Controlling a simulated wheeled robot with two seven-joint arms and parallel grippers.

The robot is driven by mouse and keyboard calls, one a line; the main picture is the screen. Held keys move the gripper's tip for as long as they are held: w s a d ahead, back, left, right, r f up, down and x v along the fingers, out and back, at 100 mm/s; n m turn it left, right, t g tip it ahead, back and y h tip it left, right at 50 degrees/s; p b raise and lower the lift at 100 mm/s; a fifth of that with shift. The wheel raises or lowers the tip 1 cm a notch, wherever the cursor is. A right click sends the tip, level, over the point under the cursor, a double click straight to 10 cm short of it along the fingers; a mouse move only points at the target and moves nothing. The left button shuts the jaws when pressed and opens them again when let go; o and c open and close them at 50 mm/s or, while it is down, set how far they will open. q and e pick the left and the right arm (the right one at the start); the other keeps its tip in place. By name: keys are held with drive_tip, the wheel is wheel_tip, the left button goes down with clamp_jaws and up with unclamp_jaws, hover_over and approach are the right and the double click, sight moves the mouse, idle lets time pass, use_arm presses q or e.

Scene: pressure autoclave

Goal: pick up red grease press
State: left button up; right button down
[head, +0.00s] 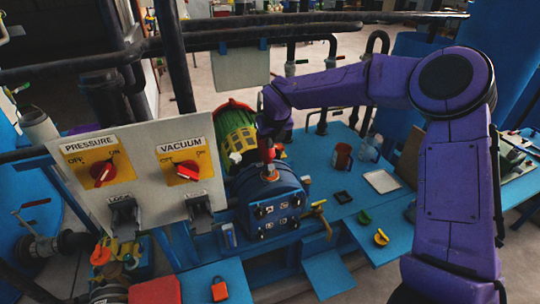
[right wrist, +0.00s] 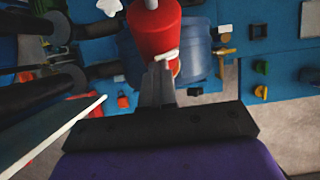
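The red grease press (head: 267,152) shows in the head view on top of the blue rounded housing, directly below my right gripper (head: 272,132), which partly hides it. In the right wrist view the press (right wrist: 153,30) is a red cylinder with a pale rod at its top and a white piece at its lower end. The fingers of my right gripper (right wrist: 158,68) are close together, with their tips at that white piece. They appear shut on the press, though the contact is partly hidden. My left gripper is not in view.
A panel (head: 135,215) with PRESSURE and VACUUM knobs stands left of the press. The blue housing (head: 272,205) is under it. A green and yellow round object (head: 235,128) is behind. A red mug (head: 342,156) and a white tray (head: 381,181) stand on the blue bench at right. Dark pipes cross above.

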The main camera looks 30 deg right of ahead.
drive_tip(key=shift+c, duration=1.3)
unclamp_jaws()
